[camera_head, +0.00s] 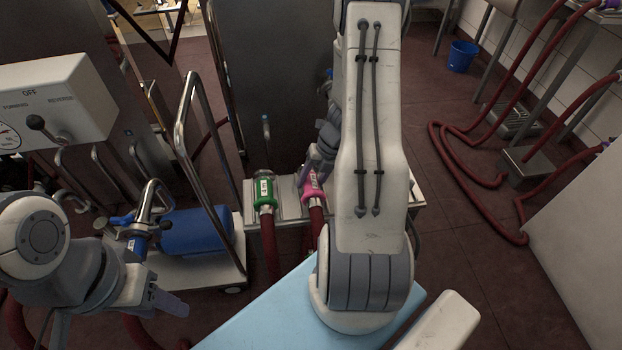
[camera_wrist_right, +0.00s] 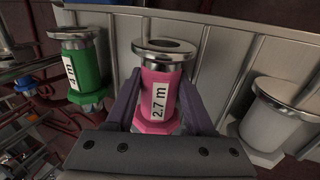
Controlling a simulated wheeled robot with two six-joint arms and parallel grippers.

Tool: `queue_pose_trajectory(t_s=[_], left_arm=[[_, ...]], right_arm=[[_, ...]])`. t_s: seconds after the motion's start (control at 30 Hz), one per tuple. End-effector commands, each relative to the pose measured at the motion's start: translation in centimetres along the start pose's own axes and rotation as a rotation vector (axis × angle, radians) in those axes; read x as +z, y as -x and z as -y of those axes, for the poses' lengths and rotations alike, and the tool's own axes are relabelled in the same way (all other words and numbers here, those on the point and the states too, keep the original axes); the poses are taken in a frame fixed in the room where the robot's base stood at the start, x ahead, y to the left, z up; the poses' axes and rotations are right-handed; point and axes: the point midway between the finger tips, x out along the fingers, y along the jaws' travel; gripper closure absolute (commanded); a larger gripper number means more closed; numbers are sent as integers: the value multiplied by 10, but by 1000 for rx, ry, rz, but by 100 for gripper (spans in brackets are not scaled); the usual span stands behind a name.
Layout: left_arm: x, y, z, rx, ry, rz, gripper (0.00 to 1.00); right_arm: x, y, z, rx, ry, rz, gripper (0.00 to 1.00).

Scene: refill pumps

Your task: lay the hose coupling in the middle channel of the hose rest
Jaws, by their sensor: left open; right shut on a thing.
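A pink hose coupling (camera_head: 311,188) labelled "2.7 m" is between the fingers of my right gripper (camera_head: 318,168), which is shut on it. The coupling also shows in the wrist view (camera_wrist_right: 157,95), metal end away from me. It is over or in the middle part of the metal hose rest (camera_head: 287,206), between a green coupling (camera_wrist_right: 82,67) and a white coupling (camera_wrist_right: 270,115). Whether it touches the channel floor I cannot tell. The green coupling (camera_head: 265,194) lies to its left. My left gripper (camera_head: 166,297) is open and empty, low at the left.
A trolley with a blue canister (camera_head: 196,231) and a steel handle (camera_head: 188,120) stands left of the rest. A light blue surface (camera_head: 262,318) is in front. Red hoses (camera_head: 462,165) loop on the floor at right, near a blue bucket (camera_head: 461,56).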

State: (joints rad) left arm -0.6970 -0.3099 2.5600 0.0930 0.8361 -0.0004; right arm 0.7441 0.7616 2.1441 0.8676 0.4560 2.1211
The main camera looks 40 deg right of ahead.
Motion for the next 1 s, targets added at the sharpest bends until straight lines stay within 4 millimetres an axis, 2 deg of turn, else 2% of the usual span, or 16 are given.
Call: queue_pose_trajectory(t_s=[0.57, 0.6, 0.67, 1.0], left_arm=[[0, 1, 0, 0, 0, 0, 50], [0, 0, 0, 0, 0, 0, 50], [0, 0, 0, 0, 0, 0, 50], [0, 0, 0, 0, 0, 0, 50]], right_arm=[[0, -2, 1, 0, 0, 0, 100], [0, -2, 1, 0, 0, 1, 31], [0, -2, 1, -1, 0, 1, 11], [0, -3, 3, -4, -2, 1, 11]])
